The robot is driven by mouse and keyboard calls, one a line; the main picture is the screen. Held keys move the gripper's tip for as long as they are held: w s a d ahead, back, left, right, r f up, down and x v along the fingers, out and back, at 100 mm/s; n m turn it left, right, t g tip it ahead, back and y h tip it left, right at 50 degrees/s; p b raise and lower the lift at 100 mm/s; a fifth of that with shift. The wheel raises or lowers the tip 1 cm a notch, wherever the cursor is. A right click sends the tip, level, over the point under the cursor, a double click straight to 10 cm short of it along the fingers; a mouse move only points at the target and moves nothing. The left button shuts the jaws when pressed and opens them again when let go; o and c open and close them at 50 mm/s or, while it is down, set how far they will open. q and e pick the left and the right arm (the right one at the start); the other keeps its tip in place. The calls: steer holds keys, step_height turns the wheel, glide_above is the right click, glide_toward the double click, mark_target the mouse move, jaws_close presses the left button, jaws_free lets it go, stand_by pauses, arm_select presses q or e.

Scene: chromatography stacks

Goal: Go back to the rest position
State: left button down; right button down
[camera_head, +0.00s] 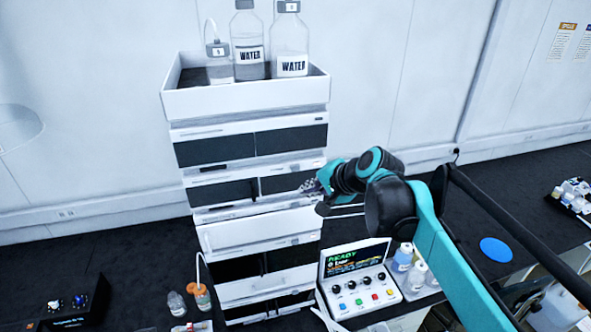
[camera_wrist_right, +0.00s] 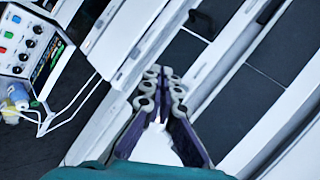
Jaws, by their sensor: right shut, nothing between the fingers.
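My right arm comes in from the right in the head view. Its right gripper (camera_head: 314,187) is in front of the right side of the chromatography stack (camera_head: 245,232), at about mid height. In the right wrist view the right gripper (camera_wrist_right: 165,75) is shut, its fingertips together with nothing between them, and the stack's white and black panels lie beyond it. I cannot tell whether the fingertips touch the stack. My left gripper is not in view.
A tray (camera_head: 245,100) with several bottles tops the stack. A control box (camera_head: 357,275) with a lit screen stands to its right, beside small bottles (camera_head: 402,258). Small vials (camera_head: 177,304) and a black box (camera_head: 75,305) are at left. A blue disc (camera_head: 496,250) lies on the dark bench at right.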

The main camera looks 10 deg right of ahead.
steer(key=s+f+n+h+b, duration=0.1)
steer(key=s+f+n+b, duration=0.2)
steer(key=s+f+b, duration=0.4)
steer(key=s+f+n+g+h+b, duration=0.1)
steer(key=s+f+n+b, duration=0.3)
steer(key=f+b, duration=1.3)
steer(key=s+f+n+h+b, duration=0.2)
steer(key=s+f+b, duration=0.9)
steer(key=f, duration=1.7)
steer(key=shift+s+f+n+g+b, duration=0.25)
steer(key=shift+n+b, duration=0.25)
steer(key=shift+n, duration=0.3)
steer(key=shift+a, duration=0.1)
